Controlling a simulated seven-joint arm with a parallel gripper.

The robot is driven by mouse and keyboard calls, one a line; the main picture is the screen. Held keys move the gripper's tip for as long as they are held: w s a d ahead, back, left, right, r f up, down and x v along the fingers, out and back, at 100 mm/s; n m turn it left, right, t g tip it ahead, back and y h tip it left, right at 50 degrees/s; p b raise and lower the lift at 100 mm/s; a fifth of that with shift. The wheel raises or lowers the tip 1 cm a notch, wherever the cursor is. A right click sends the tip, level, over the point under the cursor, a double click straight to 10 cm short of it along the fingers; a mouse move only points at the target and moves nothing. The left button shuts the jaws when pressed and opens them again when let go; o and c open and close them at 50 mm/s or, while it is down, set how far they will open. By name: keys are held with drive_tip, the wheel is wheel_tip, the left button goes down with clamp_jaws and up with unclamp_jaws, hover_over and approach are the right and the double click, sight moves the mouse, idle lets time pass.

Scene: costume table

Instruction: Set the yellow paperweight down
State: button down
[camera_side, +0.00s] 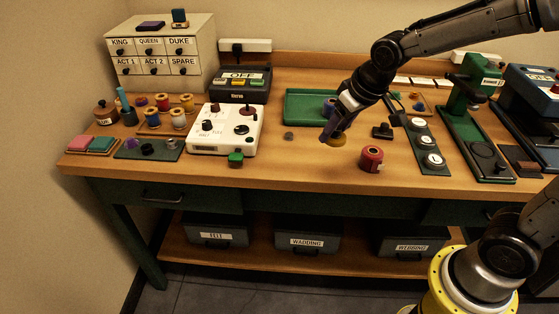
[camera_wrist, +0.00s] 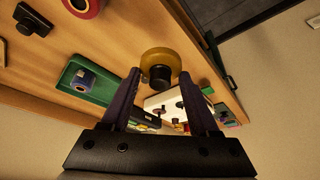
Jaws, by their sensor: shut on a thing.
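The yellow paperweight (camera_side: 339,142) is a round, low disc with a dark knob, seen at the tips of my gripper (camera_side: 331,133) over the front middle of the table. In the wrist view the yellow paperweight (camera_wrist: 176,53) shows its disc beyond my gripper (camera_wrist: 160,75), with the black knob between the fingertips. My gripper is shut on the paperweight by this knob. The disc is low over the wood; I cannot tell whether it touches the table.
The green tray (camera_side: 296,103) holds a blue roll (camera_side: 328,106) behind. A white control box (camera_side: 225,130) is farther left. Bare wood lies in front.

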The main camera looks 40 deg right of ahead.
drive_tip(key=a, duration=0.3)
drive_tip(key=n, duration=0.1)
approach(275, 158)
drive_tip(key=shift+w+f, duration=0.85)
drive_tip(key=shift+w, duration=0.25)
drive_tip(key=shift+w+f, duration=0.15)
drive_tip(key=shift+f, duration=1.6)
drive_tip(key=shift+f, duration=0.15)
drive_tip(key=shift+c, duration=0.7)
unclamp_jaws()
